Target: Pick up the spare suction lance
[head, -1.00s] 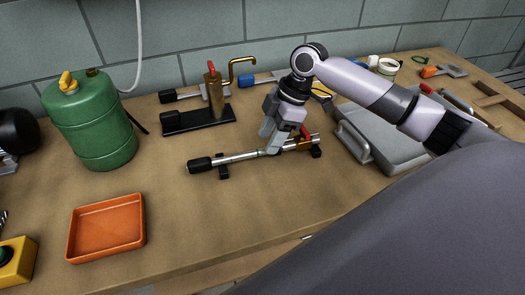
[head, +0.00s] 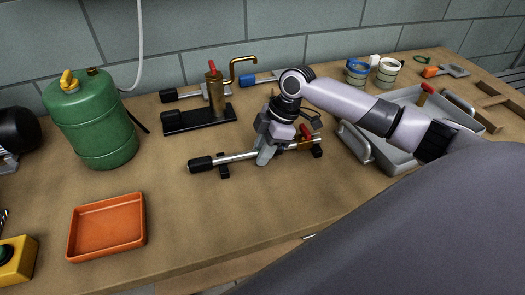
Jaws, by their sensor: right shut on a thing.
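A silver lance (head: 232,157) with a black left end and a brass and red fitting on the right lies across two small black rests in the middle of the bench. My right gripper (head: 264,158) reaches down over the middle of its tube and is shut on it; the fingertips are partly hidden. The lance still appears to lie on its rests. A similar rod (head: 190,94) with a black left end and a blue part lies behind the brass pump. My left gripper is not in view.
A brass pump (head: 216,92) on a black base stands behind the lance. A green tank (head: 92,122) and an orange tray (head: 106,226) are at left. A grey metal tray (head: 395,155) is close on the right, with two cups behind. The bench front is clear.

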